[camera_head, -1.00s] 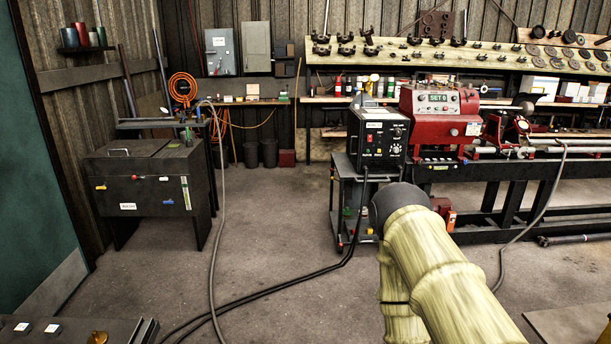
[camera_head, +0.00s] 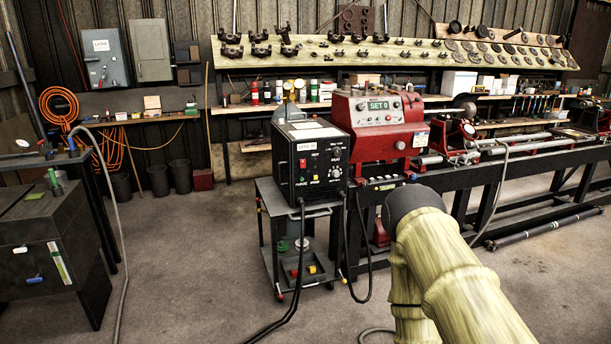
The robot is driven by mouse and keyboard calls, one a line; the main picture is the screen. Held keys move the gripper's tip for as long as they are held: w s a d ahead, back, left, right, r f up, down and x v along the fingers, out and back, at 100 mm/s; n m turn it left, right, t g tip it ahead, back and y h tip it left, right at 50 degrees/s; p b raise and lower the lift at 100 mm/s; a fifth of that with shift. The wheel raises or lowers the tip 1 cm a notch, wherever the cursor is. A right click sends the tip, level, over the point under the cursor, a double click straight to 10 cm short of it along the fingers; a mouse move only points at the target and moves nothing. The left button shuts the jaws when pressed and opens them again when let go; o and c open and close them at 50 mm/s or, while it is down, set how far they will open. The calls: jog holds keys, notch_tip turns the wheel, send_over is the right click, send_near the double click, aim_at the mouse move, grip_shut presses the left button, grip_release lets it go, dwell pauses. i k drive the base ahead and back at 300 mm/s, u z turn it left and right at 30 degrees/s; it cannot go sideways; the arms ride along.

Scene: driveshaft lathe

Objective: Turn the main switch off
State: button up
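A grey switch box (camera_head: 104,58) with a white label hangs on the back wall at the upper left. It looks like the main switch. A lever shows on the box, but its position is too small to read. A plain grey cabinet (camera_head: 149,49) hangs just right of it. My arm, in a pale yellow sleeve with a dark end, reaches in from the lower right. My gripper is not in view.
A black welding machine (camera_head: 308,165) stands on a cart (camera_head: 265,230) mid-view, with cables on the floor. The red lathe (camera_head: 375,130) is behind it. A dark cabinet (camera_head: 45,250) is at left. Bins (camera_head: 181,176) stand below the switch box. Floor between is clear except for hoses.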

aim_at(361, 106)
jog(key=z, duration=0.3)
jog(key=i, duration=1.6)
jog(key=u, duration=0.35)
jog(key=i, duration=1.1)
jog(key=z, duration=0.25)
